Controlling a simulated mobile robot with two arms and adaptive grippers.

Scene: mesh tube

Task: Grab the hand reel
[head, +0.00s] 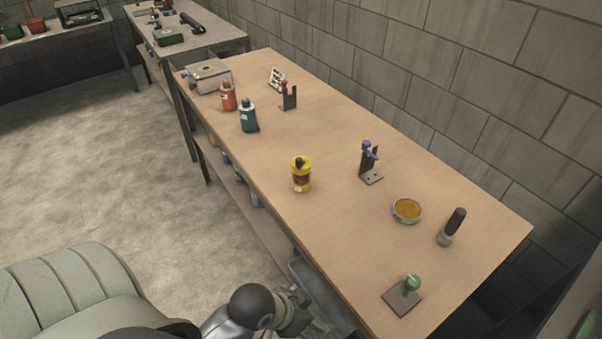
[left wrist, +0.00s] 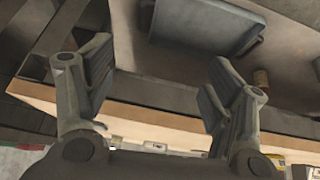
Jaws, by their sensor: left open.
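I cannot tell for certain which thing is the hand reel. Candidates on the wooden table (head: 340,135) in the head view are a yellow can-like thing with a dark top (head: 301,174), a dark upright stand with a blue part (head: 369,160), a small dark plate with a green knob (head: 405,293) and a dark-handled piece (head: 452,227). My left gripper (left wrist: 157,75) is open and empty in the left wrist view, close to the table's edge. In the head view my left arm is low beside the table's front, with its gripper partly hidden. My right gripper is not in view.
A round orange-filled dish (head: 407,209) sits near the right end. A block wall runs behind. The table's middle has free room.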

